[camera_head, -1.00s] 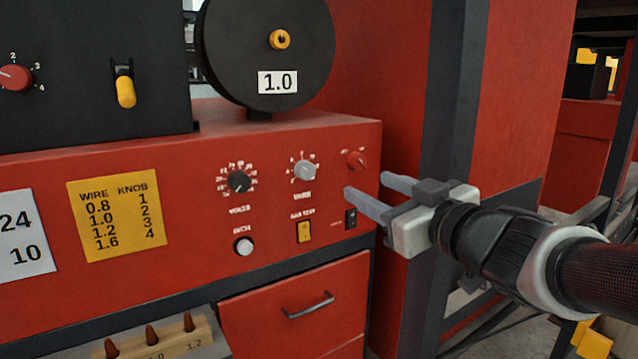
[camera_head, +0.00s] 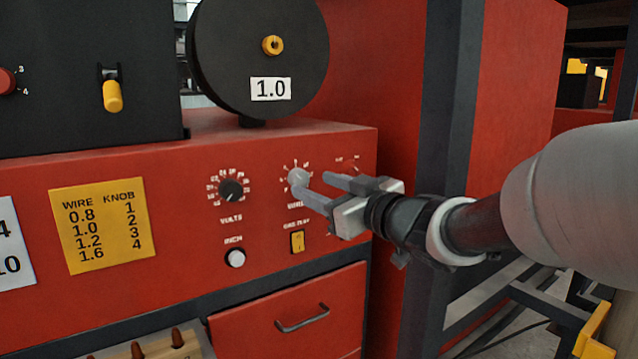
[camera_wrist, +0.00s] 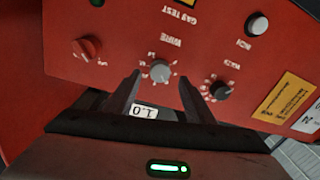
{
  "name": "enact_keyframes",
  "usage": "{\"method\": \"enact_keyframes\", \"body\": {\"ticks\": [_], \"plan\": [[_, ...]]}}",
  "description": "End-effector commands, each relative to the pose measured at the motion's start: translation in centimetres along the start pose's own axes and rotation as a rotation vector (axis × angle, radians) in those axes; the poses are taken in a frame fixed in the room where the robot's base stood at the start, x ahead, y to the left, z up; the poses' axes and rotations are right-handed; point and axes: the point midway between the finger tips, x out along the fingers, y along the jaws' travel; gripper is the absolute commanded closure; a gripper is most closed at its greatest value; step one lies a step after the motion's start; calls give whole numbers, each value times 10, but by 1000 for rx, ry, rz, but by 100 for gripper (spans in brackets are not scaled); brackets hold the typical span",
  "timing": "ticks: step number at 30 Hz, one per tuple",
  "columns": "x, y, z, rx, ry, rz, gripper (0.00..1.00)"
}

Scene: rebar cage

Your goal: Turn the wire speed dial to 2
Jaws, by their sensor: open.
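The wire speed dial is a light grey knob (camera_head: 298,177) with white tick marks on the red machine panel, above a partly covered "WIRE" label. In the wrist view the grey dial (camera_wrist: 160,71) lies between and just beyond my fingertips. My gripper (camera_head: 318,185) is open and its fingers reach toward the dial from the right. In the head view the near fingertip overlaps the dial's lower edge; I cannot tell whether it touches. In the wrist view my gripper (camera_wrist: 162,84) is empty. The dial's pointer setting is too small to read.
A black volts knob (camera_head: 231,190) is left of the dial and a red knob (camera_wrist: 87,49) is on its other side. A yellow gas test switch (camera_head: 297,241) and white inch button (camera_head: 235,258) are below. A yellow wire-knob chart (camera_head: 103,224) pairs 1.0 with 2. The spool (camera_head: 258,55) reads 1.0.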

Motion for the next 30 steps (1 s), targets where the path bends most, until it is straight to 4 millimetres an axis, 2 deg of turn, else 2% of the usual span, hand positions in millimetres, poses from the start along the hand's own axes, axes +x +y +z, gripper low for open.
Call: {"method": "enact_keyframes", "body": {"ticks": [3,7,18,19,26,30], "plan": [[20,0,1,0,-2,-1,51],[33,0,0,0,-1,0,51],[40,0,0,0,0,1,51],[40,0,0,0,0,1,53],[39,0,0,0,0,1,92],[39,0,0,-3,0,1,92]]}}
